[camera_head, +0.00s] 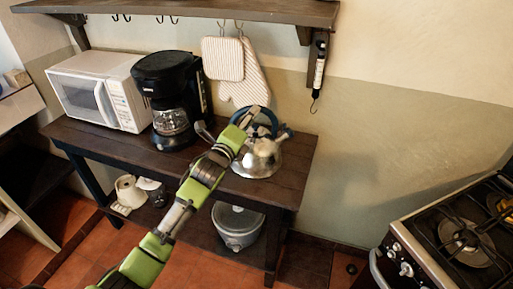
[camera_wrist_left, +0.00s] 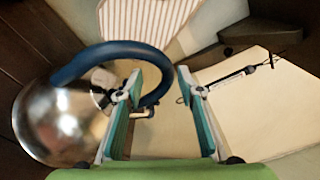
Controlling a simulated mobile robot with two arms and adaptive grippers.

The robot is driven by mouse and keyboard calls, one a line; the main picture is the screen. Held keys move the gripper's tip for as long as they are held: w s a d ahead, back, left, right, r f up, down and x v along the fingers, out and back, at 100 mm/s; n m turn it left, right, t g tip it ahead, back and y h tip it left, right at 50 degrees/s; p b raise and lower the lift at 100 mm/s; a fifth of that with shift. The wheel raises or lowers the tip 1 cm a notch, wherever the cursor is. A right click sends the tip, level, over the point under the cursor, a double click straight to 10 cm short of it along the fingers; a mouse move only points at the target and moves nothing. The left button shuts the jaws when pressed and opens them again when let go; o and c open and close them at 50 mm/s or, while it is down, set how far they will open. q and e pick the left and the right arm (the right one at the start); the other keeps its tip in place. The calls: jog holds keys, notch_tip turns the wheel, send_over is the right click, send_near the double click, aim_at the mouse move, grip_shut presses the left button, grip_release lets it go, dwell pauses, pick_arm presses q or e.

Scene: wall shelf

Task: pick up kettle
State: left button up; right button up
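The kettle (camera_head: 257,160) is shiny silver with a blue arched handle. It stands upright at the right end of the dark wooden table. In the left wrist view the kettle body (camera_wrist_left: 62,122) is at the left, and its blue handle (camera_wrist_left: 108,52) arches toward the fingers. My left gripper (camera_head: 247,118) is at the handle, above the kettle body. In the left wrist view my left gripper (camera_wrist_left: 160,78) is open, and the right part of the handle shows between its fingers. I cannot tell whether they touch it. My right gripper is not in view.
A black coffee maker (camera_head: 172,98) and a white microwave (camera_head: 98,92) stand left of the kettle on the table (camera_head: 290,185). Striped mitts (camera_head: 223,58) hang behind. A shelf (camera_head: 200,10) is overhead. A stove (camera_head: 450,240) is at right. A pot (camera_head: 238,228) sits below.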

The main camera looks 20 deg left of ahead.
pick_arm(q)
jog(key=shift+w+d+r+p, duration=0.15)
jog(key=shift+w+r+p, duration=0.15)
jog(key=shift+w, duration=0.2)
jog(key=w, duration=0.1)
jog(key=w+d+p, duration=0.1)
jog(key=w, duration=0.1)
jog(key=shift+w+f, duration=0.1)
jog(key=shift+w, duration=0.5)
grip_shut()
jog(key=shift+r, duration=0.45)
jog(key=shift+w+f, duration=0.1)
jog(key=shift+w, duration=0.05)
